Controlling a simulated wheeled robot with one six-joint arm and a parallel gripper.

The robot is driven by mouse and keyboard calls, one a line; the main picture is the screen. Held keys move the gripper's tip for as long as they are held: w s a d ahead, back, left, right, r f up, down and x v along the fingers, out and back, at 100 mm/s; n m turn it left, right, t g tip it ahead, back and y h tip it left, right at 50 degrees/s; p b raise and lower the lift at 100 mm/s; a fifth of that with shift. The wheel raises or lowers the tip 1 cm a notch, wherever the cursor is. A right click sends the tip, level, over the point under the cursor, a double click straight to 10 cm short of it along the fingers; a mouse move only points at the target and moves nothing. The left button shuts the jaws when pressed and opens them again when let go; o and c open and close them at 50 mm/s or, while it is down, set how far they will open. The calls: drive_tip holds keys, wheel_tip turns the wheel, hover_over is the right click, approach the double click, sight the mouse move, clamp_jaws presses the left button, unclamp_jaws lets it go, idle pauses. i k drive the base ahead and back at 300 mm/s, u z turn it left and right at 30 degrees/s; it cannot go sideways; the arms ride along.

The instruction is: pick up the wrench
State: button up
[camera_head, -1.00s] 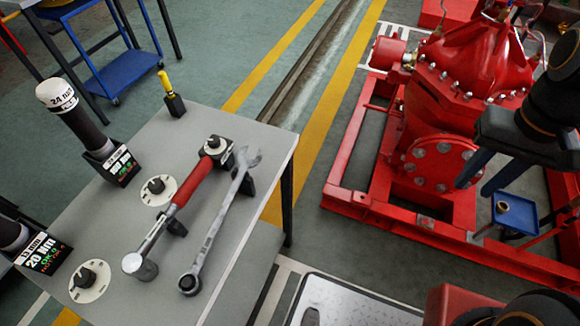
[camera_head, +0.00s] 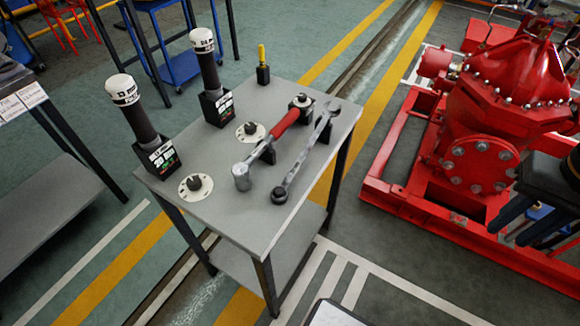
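A silver combination wrench (camera_head: 305,153) lies along the right side of a grey table (camera_head: 236,221). Its open jaw end is at the back, raised on a dark rest, and its ring end is toward the front. A red-handled torque wrench (camera_head: 268,145) lies just left of it on dark supports. My gripper (camera_head: 510,212) is at the right edge of the view, well apart from the table, with two dark blue fingers pointing down-left. The fingers look apart with nothing between them; part of it is cut off by the frame.
Two dark torque testers with white caps (camera_head: 122,90) (camera_head: 202,40) stand on the table's left side. A yellow-handled tool (camera_head: 261,55) stands at the back. A red pump (camera_head: 480,150) on a red frame stands right. Open floor lies between the table and the pump.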

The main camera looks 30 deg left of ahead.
sight(327, 114)
drive_tip(key=z, duration=0.05)
drive_tip(key=k, duration=0.2)
drive_tip(key=z, duration=0.9)
drive_tip(key=i, duration=0.95)
drive_tip(key=u, duration=3.2)
drive_tip(key=i, duration=0.5)
drive_tip(key=u, duration=0.05)
drive_tip(key=k, duration=0.45)
drive_tip(key=z, duration=0.65)
drive_tip(key=i, duration=0.45)
drive_tip(key=u, duration=0.2)
